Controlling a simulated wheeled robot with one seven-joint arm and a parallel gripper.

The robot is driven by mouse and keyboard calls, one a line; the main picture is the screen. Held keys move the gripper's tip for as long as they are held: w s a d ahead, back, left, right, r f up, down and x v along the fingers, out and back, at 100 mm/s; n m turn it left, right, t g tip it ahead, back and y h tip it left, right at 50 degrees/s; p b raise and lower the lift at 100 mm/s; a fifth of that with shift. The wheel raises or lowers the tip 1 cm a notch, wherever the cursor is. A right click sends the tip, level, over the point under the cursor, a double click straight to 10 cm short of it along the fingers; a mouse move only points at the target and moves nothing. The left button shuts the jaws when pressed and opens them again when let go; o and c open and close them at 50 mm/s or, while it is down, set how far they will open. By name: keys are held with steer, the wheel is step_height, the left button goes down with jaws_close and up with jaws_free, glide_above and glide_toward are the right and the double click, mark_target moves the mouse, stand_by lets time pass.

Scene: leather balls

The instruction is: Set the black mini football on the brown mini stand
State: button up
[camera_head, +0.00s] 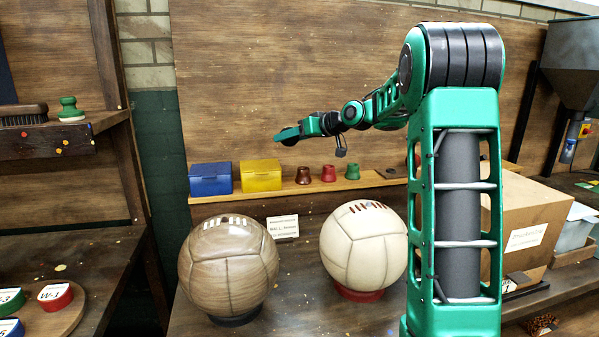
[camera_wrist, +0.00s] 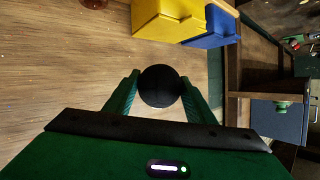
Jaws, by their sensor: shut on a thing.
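The black mini football (camera_wrist: 160,86) is between the two green fingers of my gripper (camera_wrist: 158,88) in the wrist view, touching both. A brown piece at the top edge of the wrist view (camera_wrist: 95,3) appears to be this stand, mostly cut off.
A blue box (camera_head: 210,179) and yellow box (camera_head: 260,175) stand left of the brown stand. Red (camera_head: 328,173) and green (camera_head: 352,172) mini stands are to its right. Two large balls, brown (camera_head: 228,265) and cream (camera_head: 363,243), stand on the bench in front of the ledge (camera_head: 280,190).

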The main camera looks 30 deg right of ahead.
steer(key=shift+w+a, duration=0.2)
steer(key=shift+a, duration=0.35)
steer(key=w+d+f, duration=0.2)
steer(key=d, duration=0.1)
steer(key=w+d+f, duration=0.2)
steer(key=d, duration=0.1)
steer(key=w+d+f, duration=0.1)
steer(key=d+f, duration=0.2)
steer(key=shift+w+d, duration=0.4)
steer(key=shift+f, duration=2)
steer(key=o, duration=1.1)
steer(key=v, duration=1.2)
steer(key=shift+d, duration=0.15)
